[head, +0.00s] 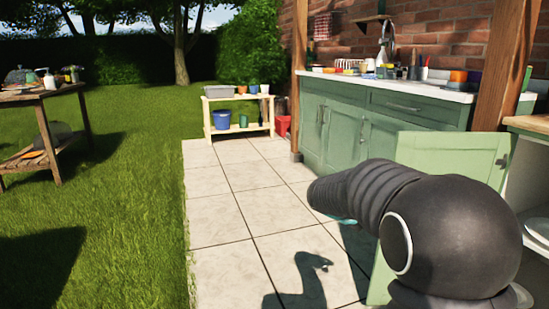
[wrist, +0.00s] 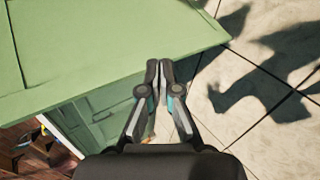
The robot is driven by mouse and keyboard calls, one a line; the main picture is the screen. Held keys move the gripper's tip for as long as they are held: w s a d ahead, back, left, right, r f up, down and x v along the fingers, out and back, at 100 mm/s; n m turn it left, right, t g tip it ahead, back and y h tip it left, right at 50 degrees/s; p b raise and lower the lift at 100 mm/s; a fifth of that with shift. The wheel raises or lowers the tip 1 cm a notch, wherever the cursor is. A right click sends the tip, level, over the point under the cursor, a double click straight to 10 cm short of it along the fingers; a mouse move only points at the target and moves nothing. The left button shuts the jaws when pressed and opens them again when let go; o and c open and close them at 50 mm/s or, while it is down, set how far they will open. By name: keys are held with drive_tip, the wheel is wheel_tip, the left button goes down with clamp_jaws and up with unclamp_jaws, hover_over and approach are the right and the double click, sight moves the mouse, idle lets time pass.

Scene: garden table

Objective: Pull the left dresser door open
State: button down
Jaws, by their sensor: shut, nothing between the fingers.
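The light green dresser door (head: 452,150) stands swung open at the right of the head view, with a dark handle (head: 503,163) near its upper right edge. To its right, the dresser's pale interior (head: 526,182) shows. My arm covers the door's lower part. In the wrist view, a broad light green panel (wrist: 110,40), which looks like this door, fills the upper left. My gripper (wrist: 159,66) is shut and empty, its tips overlapping the panel's lower right edge in the picture. I cannot tell whether they touch it. In the head view my arm mostly hides the gripper.
A green sink cabinet (head: 340,128) with a pale countertop stands beyond the door along the brick wall. A wooden post (head: 501,65) rises behind the door. Pale paving (head: 225,215) is clear to the left, with a plant shelf (head: 239,112) at its far end.

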drive_tip(key=s+a+r+m+y+p, duration=0.1)
drive_tip(key=s+a+y+p, duration=0.1)
drive_tip(key=s, duration=0.8)
drive_tip(key=s+a+r+m+y+p, duration=0.1)
drive_tip(key=s+a+y, duration=0.3)
drive_tip(key=s, duration=0.6)
drive_tip(key=s+a+r+m+y+p, duration=0.2)
drive_tip(key=s+a, duration=0.4)
drive_tip(key=s, duration=0.4)
drive_tip(key=shift+s+m+g+y+p, duration=0.35)
drive_tip(key=shift+m+y+p, duration=0.25)
drive_tip(key=shift+m+y, duration=0.1)
drive_tip(key=c, duration=1.8)
unclamp_jaws()
drive_tip(key=shift+t, duration=0.95)
drive_tip(key=p+v, duration=0.1)
drive_tip(key=v, duration=0.4)
drive_tip(key=shift+s+d+p, duration=0.15)
drive_tip(key=shift+s+p, duration=0.2)
drive_tip(key=o, duration=0.6)
drive_tip(key=shift+r, duration=0.25)
drive_tip(key=shift+d, duration=0.15)
